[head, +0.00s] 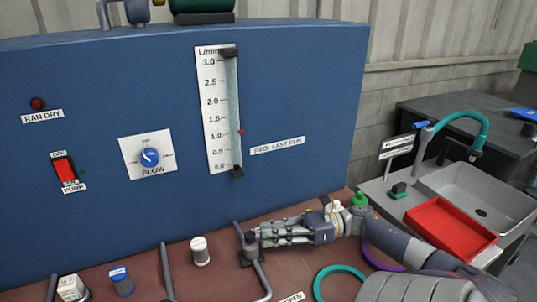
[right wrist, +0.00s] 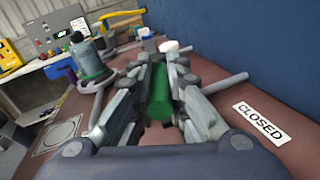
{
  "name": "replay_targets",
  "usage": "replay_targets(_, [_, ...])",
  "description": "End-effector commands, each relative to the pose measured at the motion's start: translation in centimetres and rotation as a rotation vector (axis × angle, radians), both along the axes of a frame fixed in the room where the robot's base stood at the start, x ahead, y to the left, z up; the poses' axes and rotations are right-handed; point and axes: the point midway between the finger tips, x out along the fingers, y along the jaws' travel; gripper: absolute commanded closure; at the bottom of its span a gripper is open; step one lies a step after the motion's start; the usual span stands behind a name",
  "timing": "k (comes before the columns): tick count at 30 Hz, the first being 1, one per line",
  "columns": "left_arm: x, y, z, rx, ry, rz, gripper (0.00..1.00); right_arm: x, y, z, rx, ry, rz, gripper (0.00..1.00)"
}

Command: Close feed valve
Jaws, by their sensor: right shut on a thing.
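My right gripper (head: 252,240) reaches in from the right, low over the brown bench top, at a dark valve-like fitting (head: 248,257) on a grey pipe. In the right wrist view the gripper (right wrist: 160,75) is shut on a green handle (right wrist: 158,95), which sits between its fingers. I take it to be the feed valve's handle; the fingers hide much of it. A "CLOSED" label (right wrist: 258,122) lies on the bench to the right in that view. An "OPEN" label (head: 292,298) is cut off at the head view's bottom edge. My left gripper is not in view.
The blue panel (head: 110,110) behind carries a flow gauge (head: 220,110), a flow knob (head: 150,157) and a red pump switch (head: 65,169). Small jars (head: 200,251) and pipes stand at front left. A teal ring (head: 340,272) lies by my arm. A sink and red tray (head: 450,232) are at right.

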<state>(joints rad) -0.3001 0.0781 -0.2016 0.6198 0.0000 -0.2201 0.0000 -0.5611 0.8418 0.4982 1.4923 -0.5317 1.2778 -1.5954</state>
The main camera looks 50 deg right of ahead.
Motion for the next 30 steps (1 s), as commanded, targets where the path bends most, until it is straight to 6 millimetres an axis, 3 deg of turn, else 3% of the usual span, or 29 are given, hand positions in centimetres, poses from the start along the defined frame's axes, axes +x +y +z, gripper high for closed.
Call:
replay_targets(4, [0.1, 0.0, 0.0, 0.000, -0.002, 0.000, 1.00, -0.1, 0.1, -0.3, -0.002, 0.005, 0.001, 1.00])
replay_targets(5, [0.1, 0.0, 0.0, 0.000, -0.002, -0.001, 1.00, -0.1, 0.1, -0.3, -0.002, 0.005, 0.001, 0.85])
replay_targets(6, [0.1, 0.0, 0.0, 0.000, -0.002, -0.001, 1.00, -0.1, 0.1, -0.3, -0.002, 0.005, 0.001, 0.76])
replay_targets(8, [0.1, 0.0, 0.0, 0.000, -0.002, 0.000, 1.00, -0.1, 0.1, -0.3, -0.002, 0.005, 0.001, 0.67])
replay_targets(23, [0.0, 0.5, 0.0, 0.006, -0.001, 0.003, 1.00, -0.2, -0.2, -0.1, 0.000, 0.003, -0.001, 0.65])
replay_targets(30, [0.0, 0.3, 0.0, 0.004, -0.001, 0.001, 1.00, -2.6, -3.3, -0.2, 0.000, 0.005, -0.005, 0.65])
